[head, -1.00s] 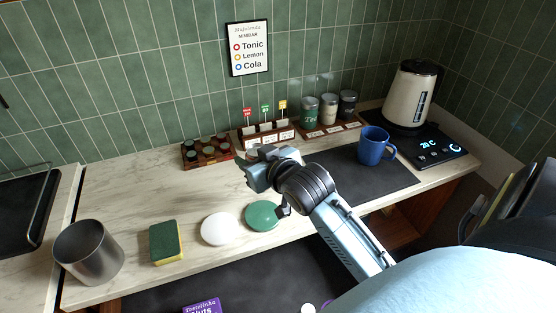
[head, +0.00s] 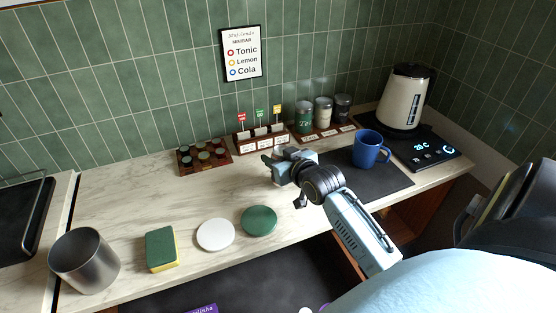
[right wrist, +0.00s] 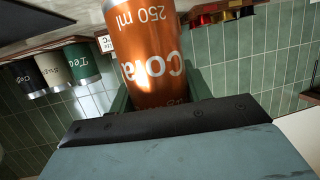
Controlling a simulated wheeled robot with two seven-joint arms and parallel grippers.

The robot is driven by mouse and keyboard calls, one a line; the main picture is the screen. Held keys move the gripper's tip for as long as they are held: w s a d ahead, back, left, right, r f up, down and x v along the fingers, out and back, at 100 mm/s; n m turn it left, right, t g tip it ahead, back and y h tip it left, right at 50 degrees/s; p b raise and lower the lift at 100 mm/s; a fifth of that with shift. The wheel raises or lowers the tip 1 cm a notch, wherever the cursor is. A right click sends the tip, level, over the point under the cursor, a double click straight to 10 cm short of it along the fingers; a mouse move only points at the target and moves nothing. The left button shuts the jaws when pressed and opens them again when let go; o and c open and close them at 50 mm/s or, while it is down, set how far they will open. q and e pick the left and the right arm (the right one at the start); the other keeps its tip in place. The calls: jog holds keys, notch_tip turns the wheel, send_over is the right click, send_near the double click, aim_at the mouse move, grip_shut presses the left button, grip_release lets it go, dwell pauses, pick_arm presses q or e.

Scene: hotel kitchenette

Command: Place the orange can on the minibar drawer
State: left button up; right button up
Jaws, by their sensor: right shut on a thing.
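The orange can (right wrist: 150,50), lettered "Cola" and "250 ml", fills the upper middle of the right wrist view, its lettering upside down there. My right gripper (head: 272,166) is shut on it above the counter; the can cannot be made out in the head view. A dark surface (head: 250,285) lies below the counter's front edge, with a purple packet (head: 200,309) at the picture's bottom; it may be the minibar drawer, but I cannot tell for sure. My left gripper is not in view.
A blue mug (head: 370,150) and a kettle (head: 405,97) stand to the right. Tins (head: 323,112), a card holder (head: 261,140) and a pod rack (head: 204,156) line the back. A metal cup (head: 85,262), sponge (head: 161,248) and two discs (head: 215,234) sit at the front left.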

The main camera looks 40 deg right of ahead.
jog(key=shift+f, duration=0.35)
jog(key=shift+f, duration=0.15)
jog(key=o, duration=1.1)
jog(key=shift+o, duration=0.2)
